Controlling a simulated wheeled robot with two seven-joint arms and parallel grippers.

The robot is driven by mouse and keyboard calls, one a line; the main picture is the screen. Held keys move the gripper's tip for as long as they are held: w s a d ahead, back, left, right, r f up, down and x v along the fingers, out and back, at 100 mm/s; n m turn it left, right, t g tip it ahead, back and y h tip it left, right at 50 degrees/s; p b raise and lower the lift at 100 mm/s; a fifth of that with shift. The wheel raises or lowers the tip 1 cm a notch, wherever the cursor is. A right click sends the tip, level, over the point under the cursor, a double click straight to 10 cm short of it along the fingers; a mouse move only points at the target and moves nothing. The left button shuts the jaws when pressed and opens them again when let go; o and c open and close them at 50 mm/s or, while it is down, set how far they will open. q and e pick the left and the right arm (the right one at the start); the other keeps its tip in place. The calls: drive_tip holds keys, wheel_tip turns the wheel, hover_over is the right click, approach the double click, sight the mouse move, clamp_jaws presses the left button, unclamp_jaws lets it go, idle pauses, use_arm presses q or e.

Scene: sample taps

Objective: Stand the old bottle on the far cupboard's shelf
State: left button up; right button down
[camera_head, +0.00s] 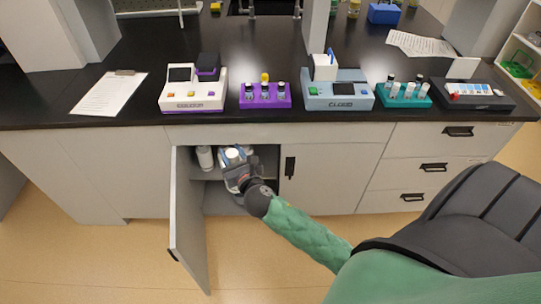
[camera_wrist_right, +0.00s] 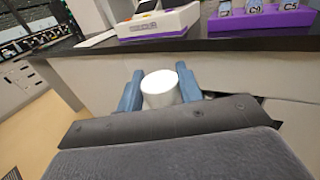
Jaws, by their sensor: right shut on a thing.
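My right gripper (camera_head: 236,162) reaches into the open cupboard (camera_head: 218,198) under the black bench. It is shut on a white-capped bottle (camera_wrist_right: 160,87), seen between the two blue fingers in the right wrist view. The bottle's white top (camera_head: 232,153) shows above the gripper in the head view; its lower part is hidden. Another white bottle (camera_head: 205,157) stands on the cupboard's shelf just left of the gripper. The cupboard door (camera_head: 187,220) is swung open at the left. My left gripper is not in either view.
The bench top (camera_head: 220,50) overhangs the cupboard. On it are a white analyser (camera_head: 193,97), a purple rack (camera_head: 265,97), a blue-grey device (camera_head: 333,97), a teal rack (camera_head: 404,99) and a clipboard (camera_head: 108,93). Closed door (camera_head: 325,175) and drawers (camera_head: 435,167) lie to the right.

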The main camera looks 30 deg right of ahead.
drive_tip(key=w+d+f+m+g+h+b, duration=0.1)
drive_tip(key=w+d+f+m+h+b, duration=0.15)
drive_tip(key=d+f+b, duration=0.55)
drive_tip(key=w+d+f+m+g+h+b, duration=0.1)
drive_tip(key=w+d+f+h+b, duration=0.3)
drive_tip(key=f, duration=0.7)
drive_tip(key=w+d+f+m+h+b, duration=0.15)
drive_tip(key=d+f+b, duration=0.25)
drive_tip(key=f+b, duration=0.5)
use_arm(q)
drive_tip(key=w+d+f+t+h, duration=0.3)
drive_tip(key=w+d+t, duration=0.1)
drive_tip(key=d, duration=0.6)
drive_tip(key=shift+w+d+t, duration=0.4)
use_arm(e)
drive_tip(key=d+f+x, duration=0.1)
drive_tip(key=f+x, duration=0.2)
drive_tip(key=x, duration=1.4)
drive_tip(key=shift+g, duration=0.3)
drive_tip(key=shift+s, duration=0.1)
